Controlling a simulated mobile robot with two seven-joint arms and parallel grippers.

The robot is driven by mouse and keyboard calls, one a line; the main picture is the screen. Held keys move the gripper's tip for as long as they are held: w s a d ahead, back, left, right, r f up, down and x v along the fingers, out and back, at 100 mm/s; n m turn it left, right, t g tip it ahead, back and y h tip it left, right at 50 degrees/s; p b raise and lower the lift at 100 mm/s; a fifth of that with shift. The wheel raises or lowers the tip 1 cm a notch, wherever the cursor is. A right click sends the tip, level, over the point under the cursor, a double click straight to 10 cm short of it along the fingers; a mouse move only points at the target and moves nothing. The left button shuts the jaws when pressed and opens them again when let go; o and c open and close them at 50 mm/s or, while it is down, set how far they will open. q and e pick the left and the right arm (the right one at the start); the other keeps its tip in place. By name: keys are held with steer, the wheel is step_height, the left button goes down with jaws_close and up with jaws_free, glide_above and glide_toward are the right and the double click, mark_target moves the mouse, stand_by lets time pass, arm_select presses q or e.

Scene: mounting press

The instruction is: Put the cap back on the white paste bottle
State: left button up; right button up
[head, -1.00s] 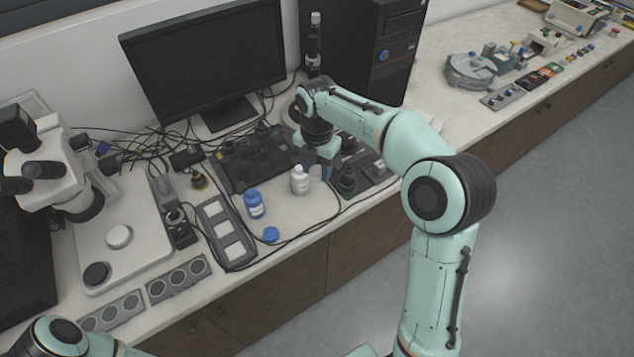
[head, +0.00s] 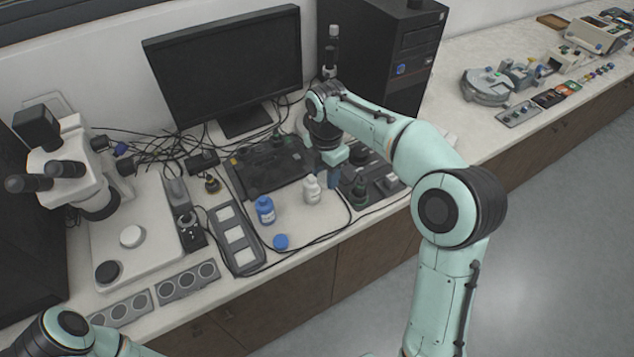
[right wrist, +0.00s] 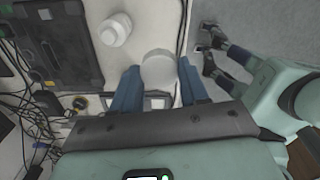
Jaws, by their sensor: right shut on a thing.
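The white paste bottle (head: 312,190) stands upright on the bench in front of the dark keyboard area, with a narrower top. In the right wrist view the bottle (right wrist: 114,30) is at the upper left, apart from the fingers. My right gripper (right wrist: 158,76) is shut on a round white thing (right wrist: 158,68), which looks like the white cap, between its blue fingers. In the head view my right gripper (head: 328,172) is just right of and behind the bottle; the cap is hardly visible there. My left gripper is out of view; only part of its arm shows at lower left.
A blue bottle (head: 265,210) stands left of the white bottle, with a blue cap (head: 281,241) on the bench in front. A grey tray (head: 238,240), a microscope (head: 75,165), a monitor (head: 225,65) and loose cables lie around. Dark devices (head: 372,185) crowd the right.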

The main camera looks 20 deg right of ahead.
steer(key=a+f+m, duration=0.2)
steer(key=f+m, duration=0.2)
steer(key=m, duration=0.2)
steer(key=a+f+m, duration=0.2)
steer(key=f+m, duration=0.2)
steer(key=m, duration=0.3)
steer(key=w+a+f+m, duration=0.1)
steer(key=a+f+m, duration=0.1)
steer(key=f+m, duration=0.2)
steer(key=shift+a+f+m, duration=0.15)
steer(key=shift+a+m, duration=0.2)
steer(key=shift+m, duration=0.85)
steer(key=shift+a+f+m, duration=0.3)
steer(key=shift+f+m, duration=0.2)
steer(key=shift+m, duration=0.4)
steer(key=shift+s, duration=0.1)
